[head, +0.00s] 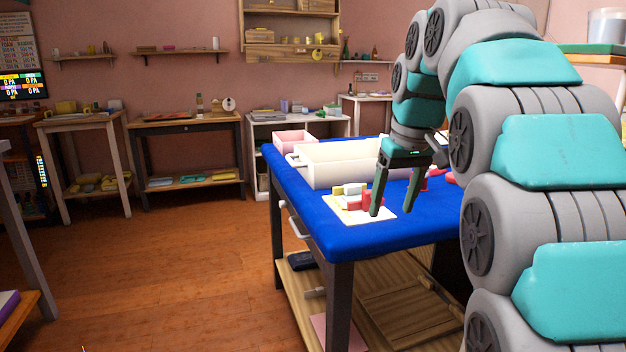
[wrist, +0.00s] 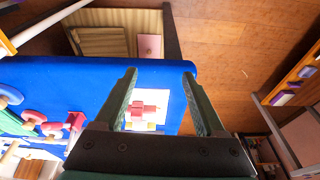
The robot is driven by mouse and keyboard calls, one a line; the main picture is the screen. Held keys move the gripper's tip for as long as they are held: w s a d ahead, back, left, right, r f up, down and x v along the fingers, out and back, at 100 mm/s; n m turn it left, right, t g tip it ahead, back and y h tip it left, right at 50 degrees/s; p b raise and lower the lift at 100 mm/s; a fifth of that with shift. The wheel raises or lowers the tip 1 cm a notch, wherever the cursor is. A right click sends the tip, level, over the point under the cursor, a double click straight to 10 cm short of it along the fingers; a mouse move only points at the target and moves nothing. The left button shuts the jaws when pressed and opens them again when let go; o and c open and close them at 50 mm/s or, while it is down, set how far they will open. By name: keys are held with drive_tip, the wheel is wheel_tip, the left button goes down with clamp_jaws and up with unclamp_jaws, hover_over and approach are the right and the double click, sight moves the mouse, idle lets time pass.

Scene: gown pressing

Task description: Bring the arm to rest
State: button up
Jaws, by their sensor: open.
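My gripper (head: 393,211) hangs from my arm above the blue-topped table, near its front edge, with its fingers apart and pointing down. In the wrist view my gripper (wrist: 160,75) is open, with nothing between its fingertips. A pale board (head: 372,216) with red, white and yellow blocks (head: 351,196) lies on the table (head: 305,203), just beside the fingers in the head view. The board (wrist: 176,97) also shows beyond the fingers in the wrist view, with a pink-red block (wrist: 148,109) on it. My arm covers the right part of the table in the head view.
A cream open box (head: 340,171) and a smaller pink box (head: 294,141) stand on the table behind the board. Red and green items (wrist: 34,117) lie elsewhere on the table. Side tables (head: 186,123) line the back wall. The wooden floor (head: 180,270) to the left is clear.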

drive_tip(key=s+f+m+g, duration=0.1)
drive_tip(key=s+f+g, duration=0.1)
drive_tip(key=s+f, duration=1.1)
drive_tip(key=s+f+m+g+h, duration=0.1)
drive_tip(key=s+f+m+g, duration=0.1)
drive_tip(key=s+f, duration=1.1)
drive_tip(key=s, duration=0.8)
drive_tip(key=shift+s+d+f, duration=0.25)
drive_tip(key=shift+d+f, duration=0.1)
drive_tip(key=shift+f, duration=0.05)
